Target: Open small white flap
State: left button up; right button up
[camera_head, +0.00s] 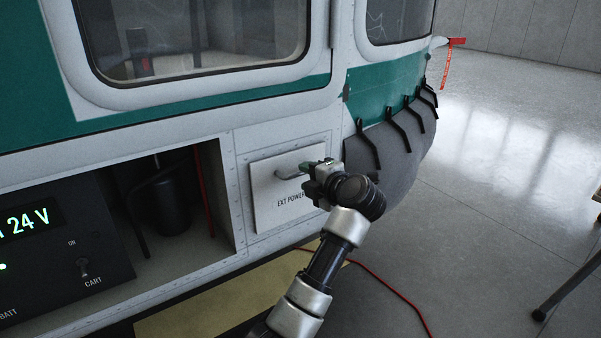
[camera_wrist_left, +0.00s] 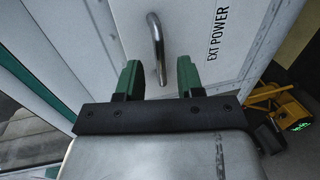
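The small white flap (camera_head: 264,214), marked EXT POWER, sits on the helicopter's lower side and looks closed. It also fills the upper middle of the left wrist view (camera_wrist_left: 190,25). Its bent metal handle (camera_head: 288,174) sticks out near the flap's upper part. My left gripper (camera_head: 311,169) is at the flap's upper right, close to the handle. In the left wrist view the green fingers (camera_wrist_left: 159,78) are apart, and the lower end of the handle (camera_wrist_left: 156,42) shows in the gap between them. I cannot tell whether they touch it. My right gripper is not in view.
An open bay (camera_head: 180,200) with a black cylinder and a 24 V panel (camera_head: 60,250) lies left of the flap. A grey cover (camera_head: 388,150) with black straps is to the right. A red cable (camera_head: 390,285) runs over the floor. The floor at right is mostly clear.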

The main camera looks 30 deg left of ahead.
aim_at(303, 174)
pick_arm(q)
jog(key=shift+x, duration=1.95)
grip_shut()
